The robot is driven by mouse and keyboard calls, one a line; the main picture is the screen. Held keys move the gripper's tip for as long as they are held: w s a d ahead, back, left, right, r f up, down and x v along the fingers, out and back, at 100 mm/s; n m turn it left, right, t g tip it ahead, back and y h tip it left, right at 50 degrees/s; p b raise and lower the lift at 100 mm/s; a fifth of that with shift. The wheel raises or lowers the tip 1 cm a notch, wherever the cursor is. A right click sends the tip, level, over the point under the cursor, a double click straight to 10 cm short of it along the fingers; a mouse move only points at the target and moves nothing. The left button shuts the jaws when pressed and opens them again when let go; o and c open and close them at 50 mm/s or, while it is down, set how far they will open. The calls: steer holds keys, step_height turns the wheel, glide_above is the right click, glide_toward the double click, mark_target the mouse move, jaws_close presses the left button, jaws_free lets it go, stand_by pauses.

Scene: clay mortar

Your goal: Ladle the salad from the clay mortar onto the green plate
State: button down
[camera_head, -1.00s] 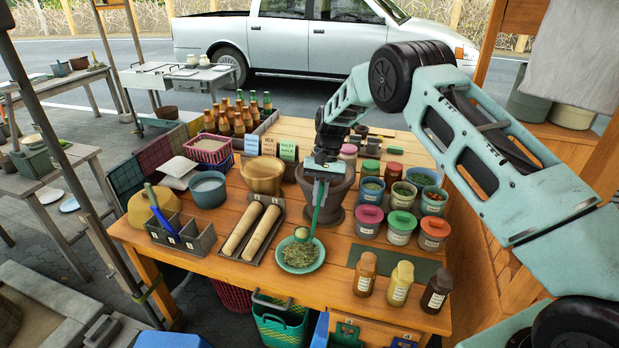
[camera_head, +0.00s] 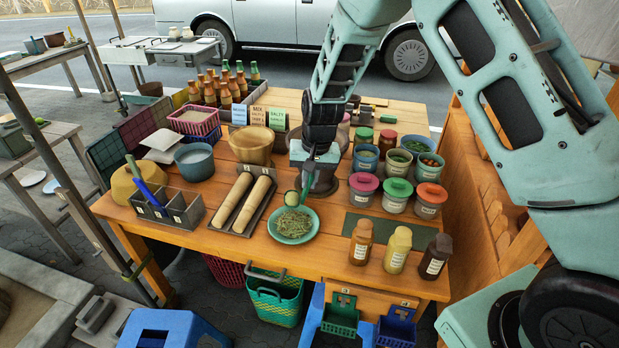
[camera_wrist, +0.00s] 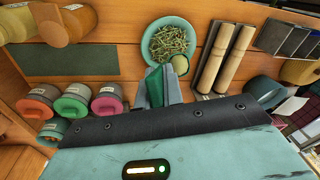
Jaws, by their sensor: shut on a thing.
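The green plate (camera_head: 275,232) lies near the table's front edge with a heap of shredded green salad (camera_head: 293,223) on it. My gripper (camera_head: 307,182) is shut on the green ladle's handle, just behind the plate. The ladle's round bowl (camera_head: 291,198) hangs at the plate's back rim; whether it touches is unclear. In the wrist view, the ladle bowl (camera_wrist: 180,64) overlaps the edge of the plate (camera_wrist: 150,52), beside the salad (camera_wrist: 172,42).
Two rolling pins (camera_head: 243,203) lie in a tray left of the plate. A wooden bowl (camera_head: 251,146) stands behind them. Lidded tubs (camera_head: 397,195) stand to the right, and bottles (camera_head: 361,243) stand front right. A green mat (camera_head: 381,226) lies between.

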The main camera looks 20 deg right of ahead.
steer(key=s+a+f+t+h+b, duration=0.2)
steer(key=s+f+t+b, duration=0.4)
steer(key=b, duration=0.4)
steer(key=shift+s+a+f+n+t+h, duration=0.3)
steer(key=shift+s+a+f+t+h, duration=0.1)
steer(key=shift+f+t, duration=0.55)
